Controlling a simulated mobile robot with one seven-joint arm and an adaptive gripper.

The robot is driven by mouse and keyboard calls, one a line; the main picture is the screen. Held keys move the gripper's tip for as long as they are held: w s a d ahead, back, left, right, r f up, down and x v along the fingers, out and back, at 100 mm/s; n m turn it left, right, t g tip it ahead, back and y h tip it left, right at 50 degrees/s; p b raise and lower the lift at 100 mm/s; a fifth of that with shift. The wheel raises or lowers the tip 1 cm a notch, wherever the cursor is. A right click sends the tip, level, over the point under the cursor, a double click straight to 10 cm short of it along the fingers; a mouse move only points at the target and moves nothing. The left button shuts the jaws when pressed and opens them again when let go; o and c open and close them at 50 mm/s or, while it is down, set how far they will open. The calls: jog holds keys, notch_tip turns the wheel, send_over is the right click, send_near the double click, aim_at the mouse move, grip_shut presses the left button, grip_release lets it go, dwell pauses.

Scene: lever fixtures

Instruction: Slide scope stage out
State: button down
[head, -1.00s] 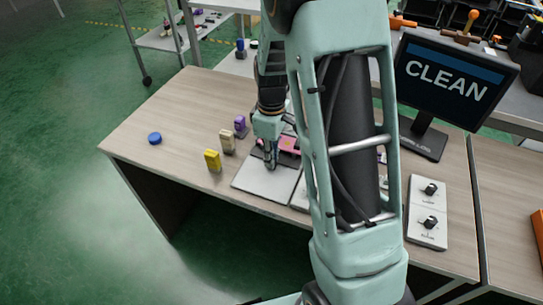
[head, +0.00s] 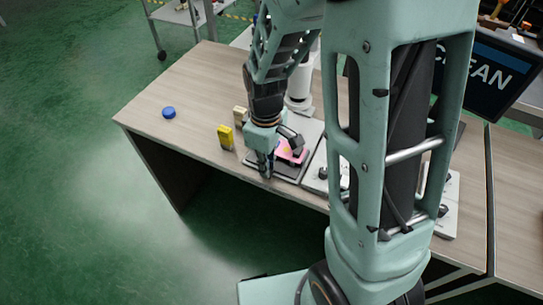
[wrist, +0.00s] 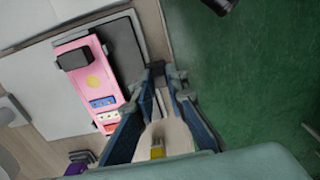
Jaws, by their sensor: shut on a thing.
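The scope stage (wrist: 124,48) is a dark flat plate, with a pink slab (wrist: 88,85) on it that carries a black block and small coloured labels. In the head view the pink slab (head: 291,151) sits above a pale grey base plate (head: 312,130). The dark stage reaches toward the table's front edge. My gripper (head: 265,170) is at the stage's front left, fingers pointing down. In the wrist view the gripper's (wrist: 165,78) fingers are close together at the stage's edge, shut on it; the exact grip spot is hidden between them.
A yellow block (head: 225,137) and a tan block (head: 240,116) stand left of my gripper. A blue disc (head: 168,112) lies farther left. A white upright (head: 300,88) stands behind the stage. A monitor (head: 490,70) is at right. Open floor lies before the table.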

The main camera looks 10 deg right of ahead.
jog(key=shift+s+a, duration=0.15)
jog(key=shift+s, duration=0.05)
jog(key=c, duration=1.9)
grip_release()
jog(key=shift+a, duration=0.1)
jog(key=shift+c, duration=0.2)
jog(key=shift+r, duration=0.3)
notch_tip(320, 180, up, 12)
jog(key=shift+f, duration=0.25)
